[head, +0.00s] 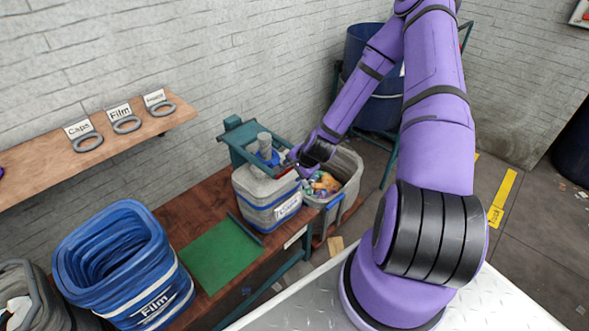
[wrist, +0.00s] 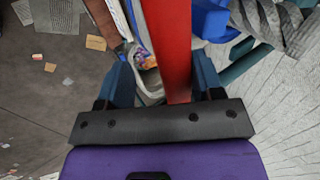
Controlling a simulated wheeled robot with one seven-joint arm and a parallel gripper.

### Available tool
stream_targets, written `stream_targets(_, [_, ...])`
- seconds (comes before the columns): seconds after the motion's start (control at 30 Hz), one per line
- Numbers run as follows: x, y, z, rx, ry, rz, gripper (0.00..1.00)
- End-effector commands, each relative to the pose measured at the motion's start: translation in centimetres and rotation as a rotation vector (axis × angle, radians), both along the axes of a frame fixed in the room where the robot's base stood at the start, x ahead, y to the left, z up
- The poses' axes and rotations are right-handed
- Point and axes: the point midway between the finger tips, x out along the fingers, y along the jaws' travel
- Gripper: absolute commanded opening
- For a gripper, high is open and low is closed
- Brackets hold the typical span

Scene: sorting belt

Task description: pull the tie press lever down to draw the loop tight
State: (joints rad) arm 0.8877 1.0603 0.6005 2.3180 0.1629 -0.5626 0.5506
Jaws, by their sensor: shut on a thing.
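The tie press has a teal frame (head: 238,142) and stands at the far end of the brown bench. A grey sack (head: 262,187) with blue bands and a white label is under it, with a twisted grey neck (head: 265,146) rising through a blue part. My gripper (head: 293,160) is at the press's right side. In the wrist view, the red lever (wrist: 168,45) runs between the two blue fingers of my gripper (wrist: 163,75), which is shut on it. The loop cannot be made out clearly.
A grey bin (head: 345,165) of mixed scraps stands right of the press. A green mat (head: 220,255) and a blue "Film" sack (head: 120,262) are nearer. A shelf (head: 40,157) holds labelled grey rings. A blue barrel (head: 364,48) stands behind.

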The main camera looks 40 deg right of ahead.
Motion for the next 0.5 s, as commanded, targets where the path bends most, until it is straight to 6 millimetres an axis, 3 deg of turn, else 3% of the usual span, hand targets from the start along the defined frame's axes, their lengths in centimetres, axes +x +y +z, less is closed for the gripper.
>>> stream_targets(0.27, [-0.4, -0.3, 0.6, -0.002, 0.000, -0.004, 0.55])
stream_targets(0.5, [-2.4, -0.7, 3.6, -0.003, 0.002, -0.004, 0.55])
